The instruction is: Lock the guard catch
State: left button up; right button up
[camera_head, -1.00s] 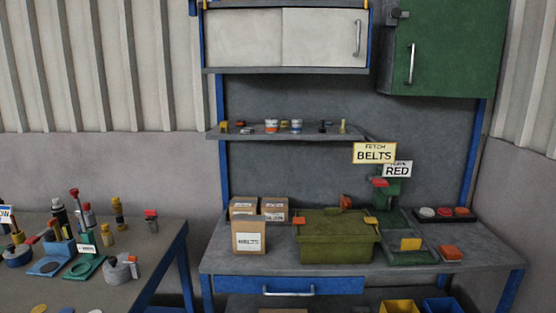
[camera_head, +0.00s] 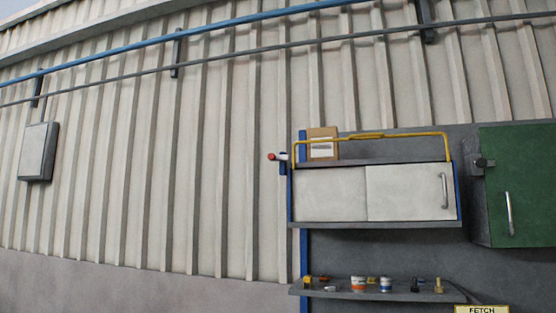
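Nothing in view is labelled as the guard catch, and I cannot tell which part it is. A yellow rail (camera_head: 372,136) runs along the top of the white wall cabinet (camera_head: 330,192). A small red-tipped fitting (camera_head: 277,157) sticks out at the cabinet's upper left. A dark knob-like fitting (camera_head: 484,162) sits at the left edge of the green cabinet (camera_head: 528,180), above its upright metal handle (camera_head: 508,213). The green cabinet's door looks shut. Neither gripper is in view.
A cardboard box (camera_head: 322,144) stands on top of the white cabinet. A shelf (camera_head: 335,294) below holds several small items. A grey wall box (camera_head: 37,151) hangs at the left. Blue (camera_head: 200,43) and grey pipes cross the corrugated wall. The workbench is out of view.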

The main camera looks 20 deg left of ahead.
aim_at(272, 156)
jog(key=i+j, duration=0.35)
jog(key=i, duration=0.15)
jog(key=i+j, duration=0.3)
jog(key=i, duration=0.25)
jog(key=i+j+z, duration=0.1)
jog(key=i+j, duration=0.25)
jog(key=i, duration=0.15)
